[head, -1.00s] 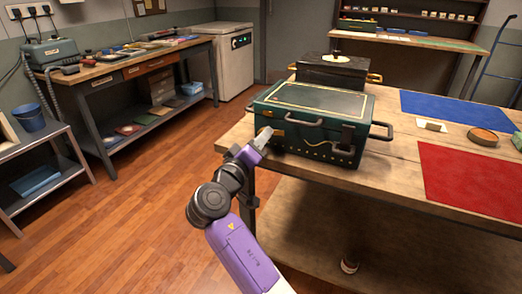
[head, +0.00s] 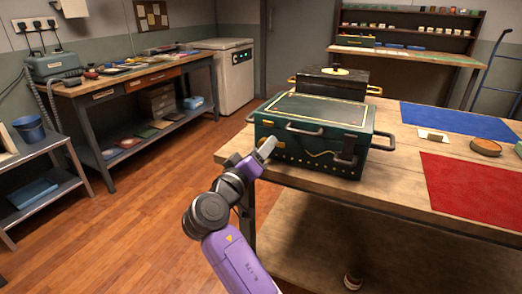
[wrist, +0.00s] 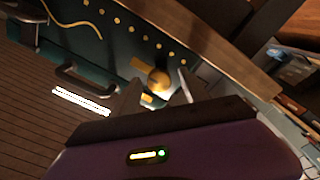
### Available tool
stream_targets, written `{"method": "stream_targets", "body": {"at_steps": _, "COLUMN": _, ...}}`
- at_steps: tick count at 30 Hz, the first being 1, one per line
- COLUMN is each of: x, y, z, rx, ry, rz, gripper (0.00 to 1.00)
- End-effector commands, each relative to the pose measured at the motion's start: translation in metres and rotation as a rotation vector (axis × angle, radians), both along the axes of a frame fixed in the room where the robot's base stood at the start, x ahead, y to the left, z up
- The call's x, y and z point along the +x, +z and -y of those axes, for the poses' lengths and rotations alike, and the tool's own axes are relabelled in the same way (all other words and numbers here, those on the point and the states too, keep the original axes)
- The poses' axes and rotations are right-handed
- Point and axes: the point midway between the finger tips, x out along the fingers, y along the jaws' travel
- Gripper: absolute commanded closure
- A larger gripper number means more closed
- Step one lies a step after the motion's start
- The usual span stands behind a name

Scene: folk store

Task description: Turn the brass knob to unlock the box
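The dark green box (head: 309,146) with gold trim sits closed on the wooden table, with handles on its visible sides. In the wrist view its green face (wrist: 88,42) carries a wavy gold line and a row of gold studs. The round brass knob (wrist: 159,80) stands out from that face. My gripper (head: 268,150) is at the left end of the box. In the wrist view my gripper (wrist: 158,92) is open, with one finger on either side of the knob. I cannot tell whether either finger touches it. The knob is not clear in the head view.
A black box (head: 331,82) stands behind the green box. A blue mat (head: 460,119), a red mat (head: 472,189) and a round brown dish (head: 486,147) lie to the right on the table. The floor left of the table is clear.

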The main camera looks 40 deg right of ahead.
Motion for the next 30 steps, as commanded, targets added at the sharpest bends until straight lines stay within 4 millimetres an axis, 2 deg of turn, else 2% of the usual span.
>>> {"method": "stream_targets", "body": {"at_steps": 11, "x": -0.002, "y": 0.001, "z": -0.005, "rx": -0.001, "ry": 0.001, "rz": 0.000, "gripper": 0.46}}
{"method": "stream_targets", "body": {"at_steps": 22, "x": -0.020, "y": -0.001, "z": -0.058, "rx": -0.001, "ry": 0.002, "rz": -0.001, "gripper": 0.46}}
{"method": "stream_targets", "body": {"at_steps": 30, "x": -0.027, "y": -0.003, "z": -0.074, "rx": -0.002, "ry": 0.000, "rz": 0.000, "gripper": 0.46}}
